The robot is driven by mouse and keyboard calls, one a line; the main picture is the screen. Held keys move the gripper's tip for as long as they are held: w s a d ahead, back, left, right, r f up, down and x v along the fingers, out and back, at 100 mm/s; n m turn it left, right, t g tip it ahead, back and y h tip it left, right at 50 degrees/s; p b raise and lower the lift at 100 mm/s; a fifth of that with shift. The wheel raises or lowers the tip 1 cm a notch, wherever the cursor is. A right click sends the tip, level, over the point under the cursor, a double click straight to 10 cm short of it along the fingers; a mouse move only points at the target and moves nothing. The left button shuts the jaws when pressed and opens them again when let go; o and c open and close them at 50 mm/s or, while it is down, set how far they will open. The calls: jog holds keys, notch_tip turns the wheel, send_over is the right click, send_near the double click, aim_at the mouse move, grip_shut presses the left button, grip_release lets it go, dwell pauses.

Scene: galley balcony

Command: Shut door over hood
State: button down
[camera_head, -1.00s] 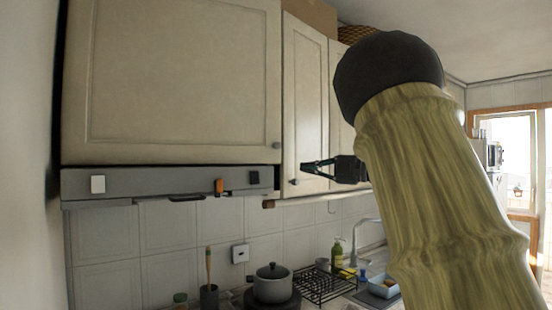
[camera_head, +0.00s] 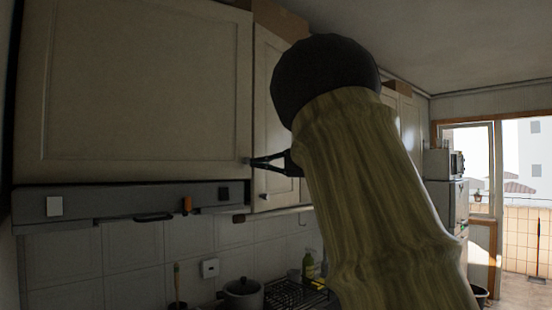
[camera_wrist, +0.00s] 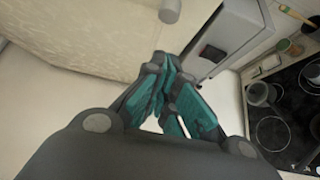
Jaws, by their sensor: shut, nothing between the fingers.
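The door over the hood (camera_head: 130,90) is a large cream panel at the upper left in the head view. It looks shut or nearly so; I cannot tell whether a small gap is left. Its small grey knob (camera_head: 245,160) is at its lower right corner, and it also shows at the top of the wrist view (camera_wrist: 170,11). The grey hood (camera_head: 120,203) runs just below the door. My gripper (camera_head: 253,161) is shut and empty, its fingertips close to the knob in the head view. In the wrist view the fingertips (camera_wrist: 160,62) are below the knob, apparently apart from it.
A narrower cabinet door (camera_head: 272,120) with its own knob is to the right, behind my gripper. A window and balcony door (camera_head: 520,190) are at the far right.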

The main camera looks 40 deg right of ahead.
jog(key=w+p, duration=0.1)
jog(key=w, duration=0.3)
jog(key=shift+d+p, duration=0.1)
jog(key=shift+p, duration=0.3)
jog(key=shift+w, duration=0.1)
